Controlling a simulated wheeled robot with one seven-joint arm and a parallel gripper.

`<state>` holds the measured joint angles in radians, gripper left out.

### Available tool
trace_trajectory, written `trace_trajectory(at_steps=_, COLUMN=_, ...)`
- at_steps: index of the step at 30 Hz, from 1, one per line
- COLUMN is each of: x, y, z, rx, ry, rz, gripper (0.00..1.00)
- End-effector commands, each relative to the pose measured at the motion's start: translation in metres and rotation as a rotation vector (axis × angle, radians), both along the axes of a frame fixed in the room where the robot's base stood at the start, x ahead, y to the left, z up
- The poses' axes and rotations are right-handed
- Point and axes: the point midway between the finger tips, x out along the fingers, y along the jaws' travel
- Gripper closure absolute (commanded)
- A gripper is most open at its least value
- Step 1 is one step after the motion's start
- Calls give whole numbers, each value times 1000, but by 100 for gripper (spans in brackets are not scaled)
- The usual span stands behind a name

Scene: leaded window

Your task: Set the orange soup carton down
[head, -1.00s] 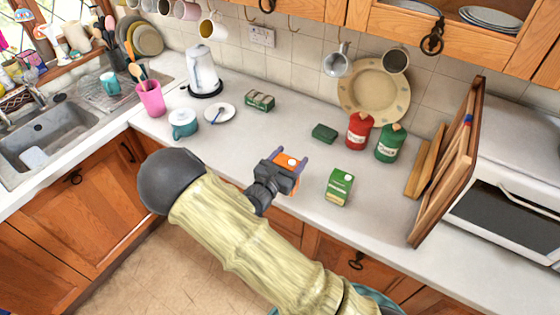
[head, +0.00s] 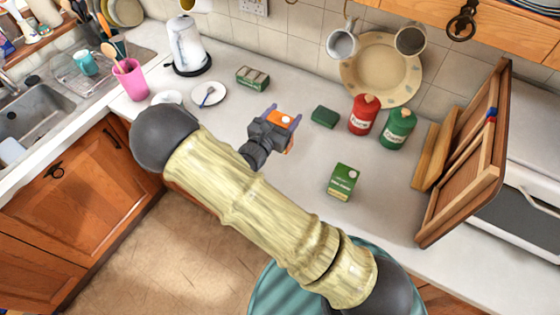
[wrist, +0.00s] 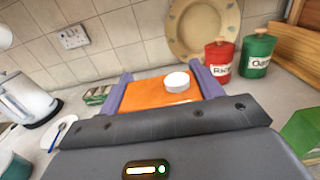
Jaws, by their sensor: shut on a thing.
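The orange soup carton (head: 280,118) is between the fingers of my gripper (head: 284,114), which is shut on it. In the wrist view the carton's orange top (wrist: 150,93) with a round white cap (wrist: 176,81) shows between the two purple fingers. The carton is over the white counter (head: 262,190), left of a green carton (head: 343,181). The carton's lower part is mostly hidden by my gripper, so I cannot tell whether its base touches the counter.
A dark green block (head: 324,117), a red canister (head: 363,114) and a green canister (head: 397,128) stand to the right. A green package (head: 252,78), a saucer (head: 208,94) and a kettle (head: 189,45) are to the left. Bare counter lies between my gripper and the green carton.

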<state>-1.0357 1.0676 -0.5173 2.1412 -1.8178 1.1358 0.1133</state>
Motion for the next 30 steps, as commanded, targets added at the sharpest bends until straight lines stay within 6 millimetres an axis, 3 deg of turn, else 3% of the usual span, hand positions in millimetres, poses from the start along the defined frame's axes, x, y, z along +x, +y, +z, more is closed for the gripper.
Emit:
trace_trajectory(at_steps=5, x=1, y=-2, z=-5, rx=-1, ry=0, rz=-4, gripper=74)
trace_trajectory(at_steps=18, x=1, y=-4, z=-57, rx=-1, ry=-1, rz=-7, gripper=74)
trace_trajectory(at_steps=30, x=1, y=-3, z=-62, rx=-1, ry=0, rz=-6, gripper=74)
